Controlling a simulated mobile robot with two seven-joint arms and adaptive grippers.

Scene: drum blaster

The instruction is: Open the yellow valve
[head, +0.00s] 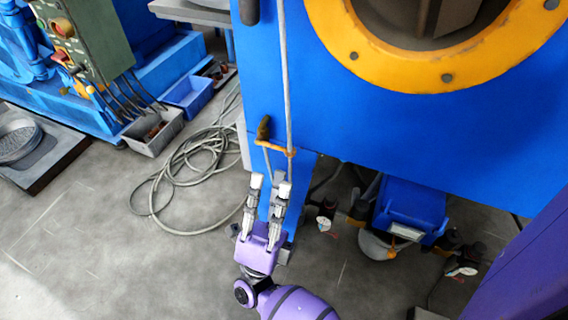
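The yellow valve (275,148) is a small orange-yellow lever on a thin grey vertical pipe at the front left edge of the blue machine. A dark yellow-brown knob-like piece (263,128) stands just above its left end. My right gripper (270,185) is just below the valve in the picture, fingers pointing up toward it. Its two fingers are apart with nothing seen between them. It looks clear of the lever, though the depth gap is hard to judge. My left gripper is not in view.
The blue machine (400,130) with a yellow ring (447,78) fills the upper right. A coiled hose (165,190) lies on the floor to the left, near grey (152,132) and blue (188,92) bins. A green control box (85,35) is at upper left. Floor at lower left is clear.

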